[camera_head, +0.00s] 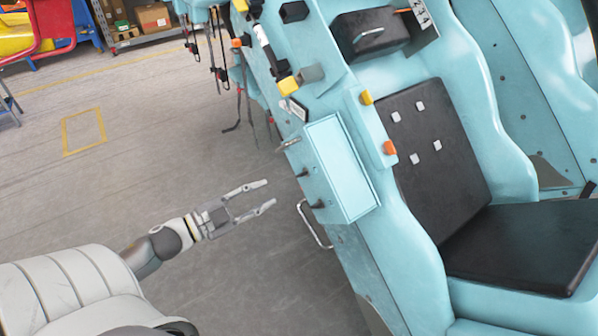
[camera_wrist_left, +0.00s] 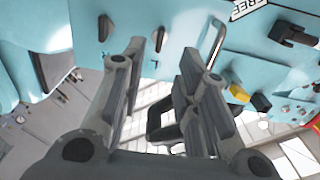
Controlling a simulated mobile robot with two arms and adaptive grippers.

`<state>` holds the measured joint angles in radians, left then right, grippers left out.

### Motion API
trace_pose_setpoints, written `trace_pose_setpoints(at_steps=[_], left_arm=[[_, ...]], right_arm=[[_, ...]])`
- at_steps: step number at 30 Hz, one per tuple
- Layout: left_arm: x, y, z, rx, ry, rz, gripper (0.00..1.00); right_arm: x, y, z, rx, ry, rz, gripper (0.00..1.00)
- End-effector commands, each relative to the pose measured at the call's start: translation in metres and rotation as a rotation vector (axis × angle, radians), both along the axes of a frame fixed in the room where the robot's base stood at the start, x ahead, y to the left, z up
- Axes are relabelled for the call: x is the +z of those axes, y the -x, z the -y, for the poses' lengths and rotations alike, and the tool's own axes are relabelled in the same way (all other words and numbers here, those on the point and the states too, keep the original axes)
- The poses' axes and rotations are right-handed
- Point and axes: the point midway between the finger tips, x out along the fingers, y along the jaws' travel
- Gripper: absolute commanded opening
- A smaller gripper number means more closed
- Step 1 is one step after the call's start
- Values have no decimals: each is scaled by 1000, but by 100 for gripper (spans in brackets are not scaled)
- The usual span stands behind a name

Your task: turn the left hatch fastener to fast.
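A light blue hatch box (camera_head: 342,167) is on the side of the blue car. Two small dark fasteners stick out of its side facing my left arm: an upper one (camera_head: 303,172) and a lower one (camera_head: 318,204) in the head view. In the left wrist view one dark knob (camera_wrist_left: 104,28) is at the left and another (camera_wrist_left: 160,38) shows between the fingers. I cannot tell which way either fastener is turned. My left gripper (camera_head: 269,193) is open and empty, pointing at the fasteners with a gap before them. It also shows in the left wrist view (camera_wrist_left: 164,58). My right gripper is out of view.
A metal loop handle (camera_head: 313,225) is below the hatch box, and a short lever (camera_head: 287,144) is above the fasteners. A black seat (camera_head: 525,243) is at the right. The grey floor (camera_head: 160,180) around my left arm is clear.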

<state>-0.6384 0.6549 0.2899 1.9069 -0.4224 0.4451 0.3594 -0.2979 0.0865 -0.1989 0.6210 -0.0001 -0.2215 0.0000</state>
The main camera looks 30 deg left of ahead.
Motion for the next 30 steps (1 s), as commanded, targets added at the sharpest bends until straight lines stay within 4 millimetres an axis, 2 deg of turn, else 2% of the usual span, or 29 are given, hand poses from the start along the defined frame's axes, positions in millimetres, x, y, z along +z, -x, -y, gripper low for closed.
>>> trace_pose_setpoints(at_steps=[8,18,24,30], left_arm=[[2,-30,11,1,0,4,29],[1,-74,29,3,0,2,29],[0,-91,35,4,1,-1,29],[-1,-97,38,3,0,-1,29]], right_arm=[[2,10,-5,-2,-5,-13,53],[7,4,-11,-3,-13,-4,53],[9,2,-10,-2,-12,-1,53],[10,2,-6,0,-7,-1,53]])
